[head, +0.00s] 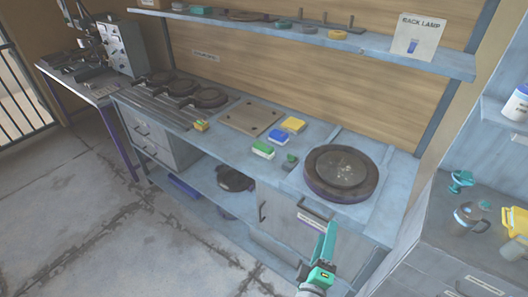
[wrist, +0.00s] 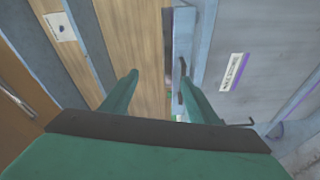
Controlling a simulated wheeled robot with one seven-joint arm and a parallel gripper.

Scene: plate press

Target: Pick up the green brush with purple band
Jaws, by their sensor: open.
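A small dark green item (head: 290,160) lies on the bench just left of the round plate press (head: 341,174). It may be the green brush, but it is too small to make out bristles or a purple band. My gripper (head: 328,235) is in front of the bench's right-hand cabinet, below and to the right of that item and apart from it. In the wrist view my gripper (wrist: 158,75) has its two green fingers spread with nothing held between them. No brush can be made out there.
Green, blue and yellow blocks (head: 279,137) lie near a brown board (head: 252,117). Dark round plates (head: 185,88) stand farther left. A shelf (head: 300,35) overhangs the bench. A grey cabinet with jugs (head: 470,216) stands at right. The floor at left is clear.

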